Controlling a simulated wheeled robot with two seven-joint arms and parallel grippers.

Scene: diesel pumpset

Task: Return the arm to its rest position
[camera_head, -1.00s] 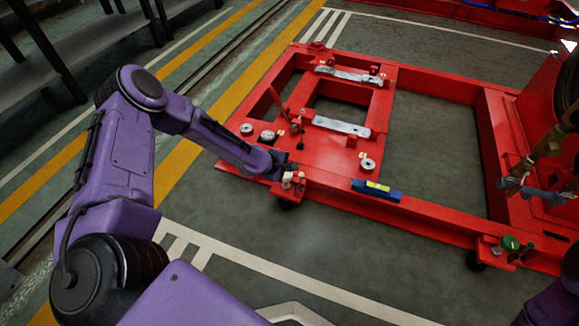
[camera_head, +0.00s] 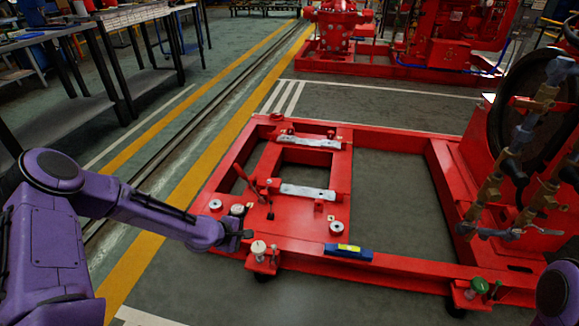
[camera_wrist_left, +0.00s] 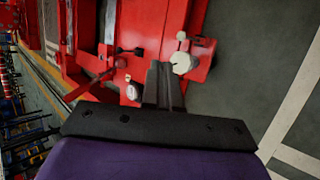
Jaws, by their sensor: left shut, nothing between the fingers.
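My left arm (camera_head: 150,212) is purple and comes in from the left, reaching out over the near left corner of the red frame (camera_head: 300,244). Its dark left gripper (camera_head: 246,235) is shut and empty, beside a pale-capped fitting (camera_head: 259,248) on the frame's corner. In the left wrist view the shut fingers (camera_wrist_left: 163,68) point at the frame, with the white fitting (camera_wrist_left: 183,62) just to their right. I cannot tell if the fingers touch anything. A small purple part of my right arm (camera_head: 558,295) shows at the lower right; its gripper is out of view.
A blue level (camera_head: 348,251) lies on the frame's near rail. Metal bars (camera_head: 307,192) and round fittings sit on its plate. A red lever (camera_head: 250,184) stands near the gripper. Pump parts (camera_head: 520,170) stand right. Workbenches (camera_head: 75,105) line the left; the floor between is clear.

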